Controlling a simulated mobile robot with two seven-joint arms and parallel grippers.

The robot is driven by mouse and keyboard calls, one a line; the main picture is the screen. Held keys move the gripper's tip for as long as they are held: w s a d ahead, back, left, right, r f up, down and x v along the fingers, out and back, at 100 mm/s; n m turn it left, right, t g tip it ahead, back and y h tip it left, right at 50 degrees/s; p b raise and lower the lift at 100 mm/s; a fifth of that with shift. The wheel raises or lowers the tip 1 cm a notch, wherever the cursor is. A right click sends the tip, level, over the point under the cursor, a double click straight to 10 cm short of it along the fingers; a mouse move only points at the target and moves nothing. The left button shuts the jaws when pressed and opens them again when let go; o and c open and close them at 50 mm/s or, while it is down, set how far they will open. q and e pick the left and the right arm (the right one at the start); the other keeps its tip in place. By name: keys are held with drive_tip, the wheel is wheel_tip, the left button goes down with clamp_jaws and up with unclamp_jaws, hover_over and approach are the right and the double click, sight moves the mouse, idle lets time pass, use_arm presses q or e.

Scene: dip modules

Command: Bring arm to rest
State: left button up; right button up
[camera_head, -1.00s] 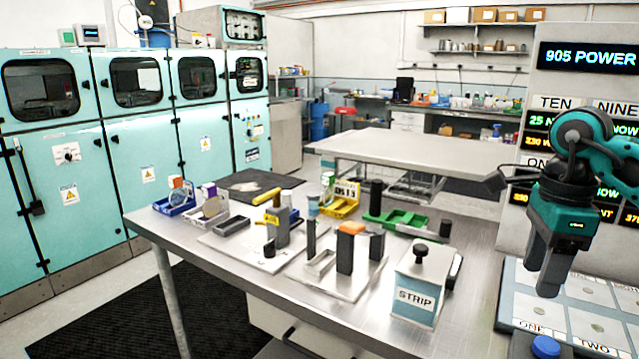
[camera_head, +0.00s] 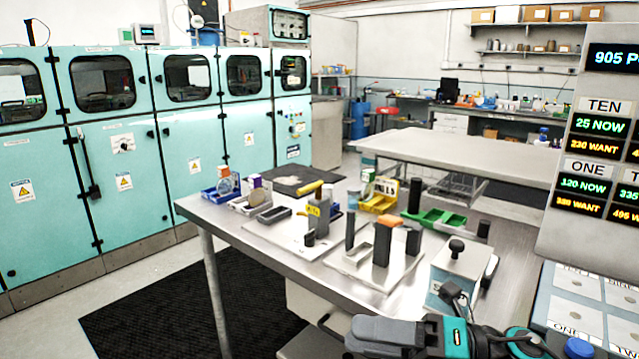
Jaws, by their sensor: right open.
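My right gripper (camera_head: 362,336) is low in the head view, in front of the steel table's near edge. Its dark fingers point left, with a teal and black wrist behind them at the right. It is open, and no object shows between the fingers. My right arm covers the lower front of a pale box with a black knob (camera_head: 458,270). My left gripper is not in view.
The steel table (camera_head: 245,226) carries blue trays (camera_head: 222,195), a green tray (camera_head: 440,218), a yellow holder (camera_head: 380,200) and upright dark blocks (camera_head: 383,245). A display panel (camera_head: 597,150) and a button board (camera_head: 575,290) stand at the right.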

drive_tip(key=w+d+f+m+t+h, duration=0.1)
drive_tip(key=d+f+m+t+h, duration=0.15)
drive_tip(key=m+t, duration=0.4)
drive_tip(key=d+f+m+t+h, duration=0.1)
drive_tip(key=f+m+t+h, duration=0.25)
drive_tip(key=m, duration=0.65)
drive_tip(key=w+d+f+m+t+h, duration=0.1)
drive_tip(key=d+f+m+t+h, duration=0.15)
drive_tip(key=f+m+t, duration=0.4)
drive_tip(key=s+d+f+m+g+h, duration=0.2)
drive_tip(key=s+f+m+g+h, duration=0.2)
drive_tip(key=s+f+m, duration=0.2)
drive_tip(key=s+d+f+m+g+h, duration=0.3)
drive_tip(key=s+f+m, duration=0.3)
drive_tip(key=f+m, duration=0.2)
wheel_tip(320, 180, down, 3)
drive_tip(key=shift+s+r+g+h, duration=0.1)
drive_tip(key=shift+s+g+h, duration=0.25)
drive_tip(key=shift+g+h, duration=0.4)
